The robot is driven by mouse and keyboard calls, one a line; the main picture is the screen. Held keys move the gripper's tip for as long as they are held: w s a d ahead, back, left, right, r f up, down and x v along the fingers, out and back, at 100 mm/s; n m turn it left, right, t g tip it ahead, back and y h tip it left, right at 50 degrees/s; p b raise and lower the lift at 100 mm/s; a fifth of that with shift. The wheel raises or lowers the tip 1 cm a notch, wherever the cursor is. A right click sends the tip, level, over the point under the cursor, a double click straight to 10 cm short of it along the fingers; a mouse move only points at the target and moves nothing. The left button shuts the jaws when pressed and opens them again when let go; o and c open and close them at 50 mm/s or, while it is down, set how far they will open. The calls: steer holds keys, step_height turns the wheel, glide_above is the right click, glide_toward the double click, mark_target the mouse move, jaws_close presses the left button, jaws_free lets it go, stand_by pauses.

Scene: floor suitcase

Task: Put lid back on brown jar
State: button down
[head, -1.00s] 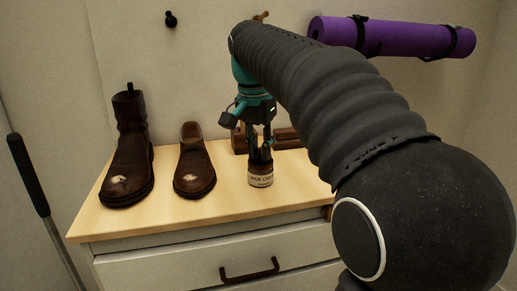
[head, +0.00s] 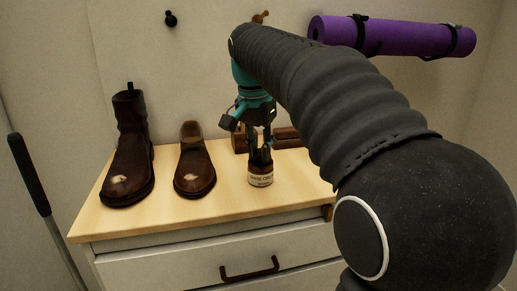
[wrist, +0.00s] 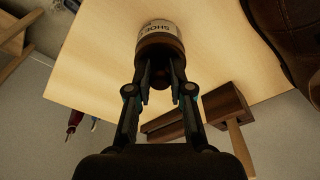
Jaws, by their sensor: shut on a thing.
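The brown jar (head: 261,179), with a pale shoe cream label, stands upright near the middle of the wooden cabinet top. It also shows at the top of the wrist view (wrist: 156,32). My gripper (head: 260,158) points down right over the jar. In the wrist view my fingers (wrist: 160,68) are closed around a dark brown lid with a knob (wrist: 160,80). The lid is at the jar's mouth and looks in contact with it. The fingers partly hide the lid, so I cannot tell if it sits fully level.
A tall brown boot (head: 127,150) and a low brown shoe (head: 194,165) stand left of the jar on the cabinet top (head: 225,205). A wooden brush-like block (head: 287,138) lies behind the jar. A purple rolled mat (head: 400,38) hangs on the wall.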

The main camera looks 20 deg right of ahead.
stand_by(0.4)
steer(key=shift+c, duration=2.4)
jaws_free()
steer(key=shift+r+p, duration=0.55)
steer(key=shift+r, duration=2.95)
jaws_close()
